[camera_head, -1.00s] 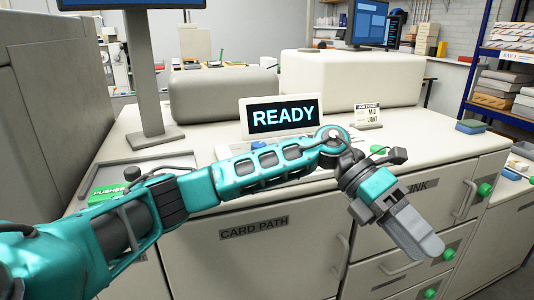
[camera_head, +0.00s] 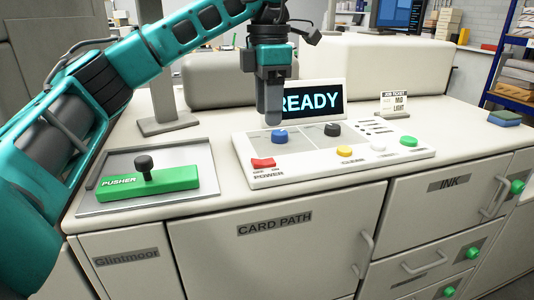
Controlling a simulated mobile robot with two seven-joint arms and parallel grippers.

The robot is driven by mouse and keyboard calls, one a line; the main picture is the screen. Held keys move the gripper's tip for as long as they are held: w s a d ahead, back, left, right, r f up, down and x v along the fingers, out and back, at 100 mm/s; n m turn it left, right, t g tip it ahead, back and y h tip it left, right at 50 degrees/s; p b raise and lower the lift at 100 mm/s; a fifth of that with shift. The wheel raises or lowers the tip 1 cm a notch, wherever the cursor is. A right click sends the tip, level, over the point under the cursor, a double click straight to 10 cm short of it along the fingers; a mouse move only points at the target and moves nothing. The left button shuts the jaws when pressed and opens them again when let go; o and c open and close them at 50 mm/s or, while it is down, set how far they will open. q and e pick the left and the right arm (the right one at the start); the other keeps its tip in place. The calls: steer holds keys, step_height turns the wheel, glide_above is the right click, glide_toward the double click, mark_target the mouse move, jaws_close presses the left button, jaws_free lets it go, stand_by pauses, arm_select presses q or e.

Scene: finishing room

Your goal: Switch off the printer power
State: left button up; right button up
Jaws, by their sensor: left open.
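The printer's control panel (camera_head: 300,168) is a white slab on the cabinet top. Its red power switch (camera_head: 263,163) sits at the front left, above the words OFF, ON and POWER. The display (camera_head: 318,103) behind the panel reads READY, its left edge partly hidden by my gripper. My left gripper (camera_head: 273,118) points down over the back left of the panel, near the blue knob (camera_head: 279,137), behind and above the red switch. It holds nothing that I can see; the fingers overlap from this side. My right gripper is out of view.
A job ticket (camera_head: 394,103) stands at the back right.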

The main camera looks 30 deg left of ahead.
mark_target(268, 160)
arm_select(q)
step_height(268, 160, down, 7)
steer(key=shift+f+b, duration=0.15)
steer(key=shift+b, duration=0.7)
steer(key=shift+f, duration=0.95)
steer(key=shift+c, duration=0.4)
